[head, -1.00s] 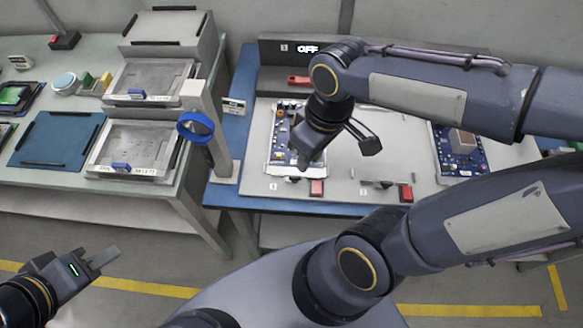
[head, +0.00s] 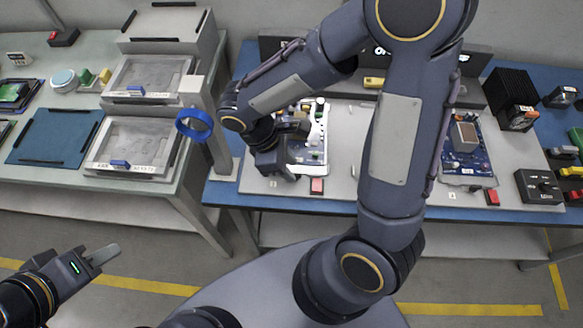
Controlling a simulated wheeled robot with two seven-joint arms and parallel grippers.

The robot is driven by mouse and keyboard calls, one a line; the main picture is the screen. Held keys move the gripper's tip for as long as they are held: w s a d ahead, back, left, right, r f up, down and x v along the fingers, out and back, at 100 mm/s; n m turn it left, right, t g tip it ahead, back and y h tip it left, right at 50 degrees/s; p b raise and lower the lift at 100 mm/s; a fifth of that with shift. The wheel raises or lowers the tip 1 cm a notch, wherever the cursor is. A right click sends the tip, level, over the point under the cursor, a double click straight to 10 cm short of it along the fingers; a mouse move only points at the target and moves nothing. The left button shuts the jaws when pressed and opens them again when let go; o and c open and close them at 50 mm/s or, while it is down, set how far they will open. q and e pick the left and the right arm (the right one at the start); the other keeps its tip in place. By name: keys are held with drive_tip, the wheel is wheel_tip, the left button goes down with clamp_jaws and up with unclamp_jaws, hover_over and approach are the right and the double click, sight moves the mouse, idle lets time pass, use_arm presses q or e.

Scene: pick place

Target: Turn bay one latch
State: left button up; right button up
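The left-hand bay on the blue bench holds a circuit board (head: 316,150), partly covered by my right gripper and arm. My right gripper (head: 290,176) points down over the board's front left corner, left of the red block. Its fingertips are small and partly hidden, so its opening and any contact are unclear. My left gripper (head: 100,258) is low at the left, over the floor, apart from everything; its opening is unclear.
A post with a blue ring (head: 194,124) stands close left of my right gripper. Another board (head: 463,150) with a red block (head: 493,197) lies at the right bay. A black finned box (head: 511,97) and a knob box (head: 539,186) stand further right. My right arm hides the middle bay.

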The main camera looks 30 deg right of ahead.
drive_tip(key=shift+x, duration=1.1)
drive_tip(key=shift+c, duration=0.3)
clamp_jaws()
